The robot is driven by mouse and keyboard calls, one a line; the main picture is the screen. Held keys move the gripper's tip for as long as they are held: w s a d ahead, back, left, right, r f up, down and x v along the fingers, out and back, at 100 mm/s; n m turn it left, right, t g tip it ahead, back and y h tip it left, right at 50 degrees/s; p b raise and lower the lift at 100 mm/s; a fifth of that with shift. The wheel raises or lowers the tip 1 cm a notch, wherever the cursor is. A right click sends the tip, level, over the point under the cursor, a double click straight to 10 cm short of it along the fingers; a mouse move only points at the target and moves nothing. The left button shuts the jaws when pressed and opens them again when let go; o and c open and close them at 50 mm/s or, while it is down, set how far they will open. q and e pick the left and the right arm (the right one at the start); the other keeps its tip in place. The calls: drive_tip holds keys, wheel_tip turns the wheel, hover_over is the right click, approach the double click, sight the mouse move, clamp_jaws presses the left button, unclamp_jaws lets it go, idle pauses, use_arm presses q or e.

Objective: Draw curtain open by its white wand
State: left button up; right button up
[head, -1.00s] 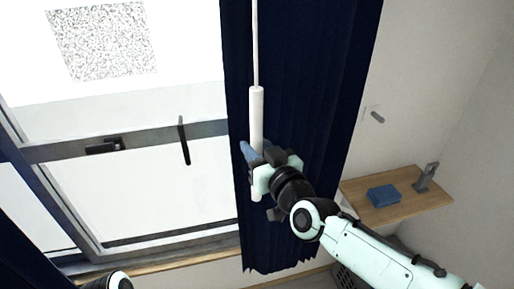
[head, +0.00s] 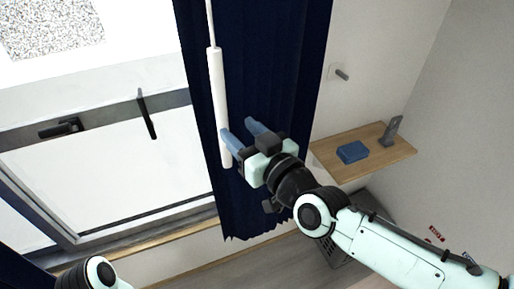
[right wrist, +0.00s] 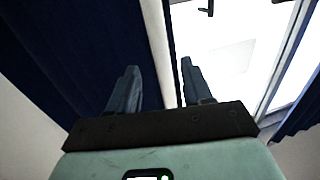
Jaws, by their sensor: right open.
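The white wand (head: 217,85) hangs upright along the left edge of the dark blue curtain (head: 275,60), on a thin white rod. My right gripper (head: 238,127) is open at the wand's lower part. In the head view one blue finger overlaps the wand and the other is to its right, over the curtain. In the right wrist view, a pale strip that looks like the wand (right wrist: 155,40) runs up between the open fingers (right wrist: 160,85). I cannot tell whether a finger touches it. My left gripper is out of view; only part of that arm shows.
The bright window (head: 100,180) with dark handles (head: 147,115) is left of the curtain. Another dark blue curtain (head: 20,270) shows at bottom left. A wooden shelf (head: 385,163) holds a blue folded item (head: 352,152) and a grey stand (head: 391,130). A wall hook (head: 341,74) is above.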

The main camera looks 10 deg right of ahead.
drive_tip(key=v, duration=0.5)
drive_tip(key=shift+s, duration=0.15)
drive_tip(key=shift+f, duration=0.15)
